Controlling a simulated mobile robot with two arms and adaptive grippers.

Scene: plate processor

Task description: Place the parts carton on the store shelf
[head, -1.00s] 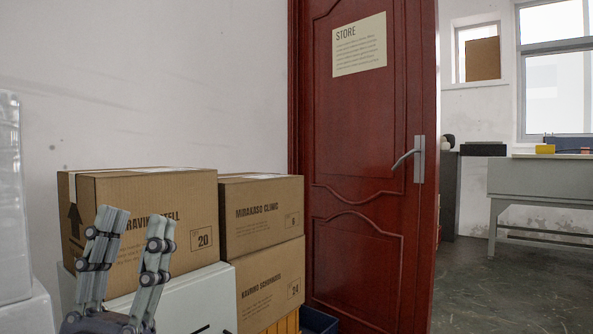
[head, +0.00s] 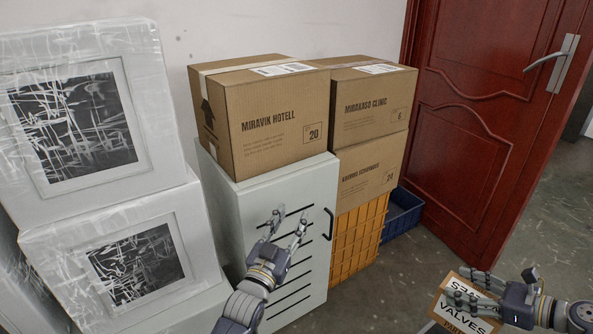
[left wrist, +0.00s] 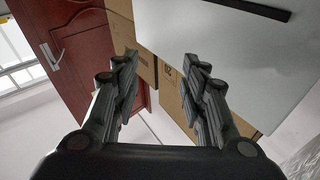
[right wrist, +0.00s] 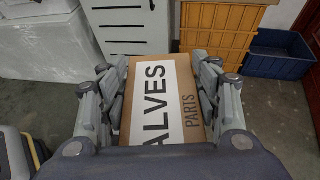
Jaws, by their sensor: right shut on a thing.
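The parts carton (head: 461,308) is a small brown box with a white label reading "VALVES" and "PARTS". It is at the lower right of the head view, and it fills the middle of the right wrist view (right wrist: 160,110). My right gripper (head: 480,290) is shut on it, with a finger along each side. My left gripper (head: 287,232) is open and empty in front of the white cabinet; its spread fingers also show in the left wrist view (left wrist: 160,85). The store door (head: 480,110) is red and stands at the back right. I see no store shelf.
A white cabinet (head: 230,215) bears a large "Miravik Hotell" carton (head: 265,120). Beside it, two cartons (head: 372,110) are stacked on a yellow crate (head: 350,245). A blue bin (head: 403,215) is on the floor near the door. Wrapped white units (head: 150,100) stand left. Floor before the door is clear.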

